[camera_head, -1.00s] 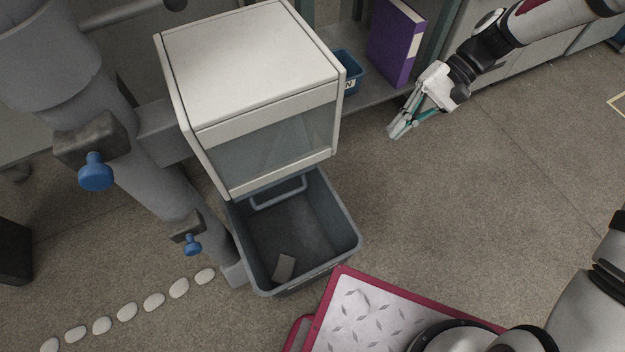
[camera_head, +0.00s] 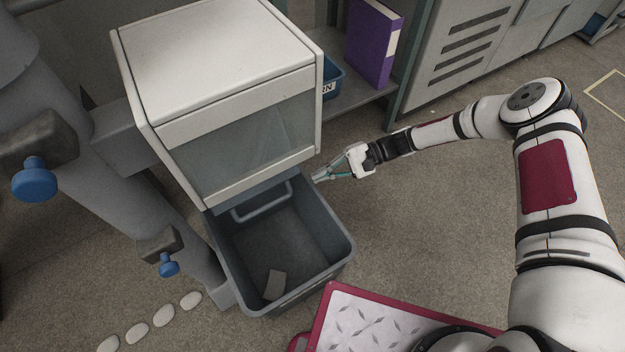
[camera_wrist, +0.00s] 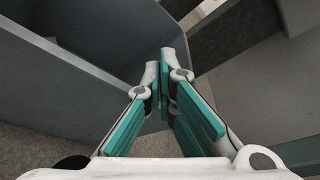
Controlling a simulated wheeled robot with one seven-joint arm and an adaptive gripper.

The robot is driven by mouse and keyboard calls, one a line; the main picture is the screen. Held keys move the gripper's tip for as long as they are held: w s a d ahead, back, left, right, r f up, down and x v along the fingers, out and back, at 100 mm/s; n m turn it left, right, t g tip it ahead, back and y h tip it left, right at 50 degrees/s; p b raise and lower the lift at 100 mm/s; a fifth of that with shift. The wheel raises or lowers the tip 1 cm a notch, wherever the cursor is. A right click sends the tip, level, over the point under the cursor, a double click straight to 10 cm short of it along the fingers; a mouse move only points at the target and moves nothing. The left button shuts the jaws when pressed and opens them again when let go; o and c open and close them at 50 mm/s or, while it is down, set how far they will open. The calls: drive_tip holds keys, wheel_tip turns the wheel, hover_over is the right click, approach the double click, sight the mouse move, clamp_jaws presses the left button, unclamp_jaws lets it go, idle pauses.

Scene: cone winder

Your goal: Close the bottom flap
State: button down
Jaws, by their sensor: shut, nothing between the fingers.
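A white box with a clear front pane (camera_head: 245,145) is mounted on a grey column. Beneath it is an open-topped grey bin (camera_head: 335,262). A grey U-shaped handle (camera_head: 262,205) shows at the bin's back edge, under the box; the panel behind it is mostly hidden, so I cannot tell for sure which part is the bottom flap. My gripper (camera_head: 322,177) is shut and empty, just right of the bin's back right corner and the box's lower right edge. In the wrist view my gripper's fingertips (camera_wrist: 166,62) meet close before a grey wall (camera_wrist: 70,85).
A small flat grey piece (camera_head: 275,285) lies in the bin. Blue knobs (camera_head: 35,182) stick out from the column. A purple binder (camera_head: 372,42) and a blue tray (camera_head: 333,80) stand on a shelf behind.

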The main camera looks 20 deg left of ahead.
drive_tip(key=b+x, duration=0.3)
drive_tip(key=x, duration=0.5)
drive_tip(key=shift+s+d+r+b, duration=0.25)
drive_tip(key=shift+s+d+r, duration=0.15)
drive_tip(key=shift+s+r, duration=0.25)
drive_tip(key=shift+s+d+r+b, duration=0.25)
drive_tip(key=shift+s+d+r, duration=0.2)
drive_tip(key=shift+r, duration=0.35)
drive_tip(key=s+d+r+m+h+p, duration=0.1)
drive_tip(key=s+d+r+m+p, duration=0.1)
drive_tip(key=r+p, duration=0.4)
drive_tip(key=s+d+r+m+g+h+p, duration=0.1)
drive_tip(key=s+d+r+m+p, duration=0.2)
drive_tip(key=r+p, duration=0.4)
drive_tip(key=s+d+r+m+g+h+p, duration=0.1)
drive_tip(key=s+d+r+m+p, duration=0.1)
drive_tip(key=d+r+p, duration=0.3)
drive_tip(key=shift+s+r+p, duration=0.75)
drive_tip(key=shift+r+p, duration=0.5)
drive_tip(key=shift+r, duration=0.05)
drive_tip(key=shift+a+r, duration=0.1)
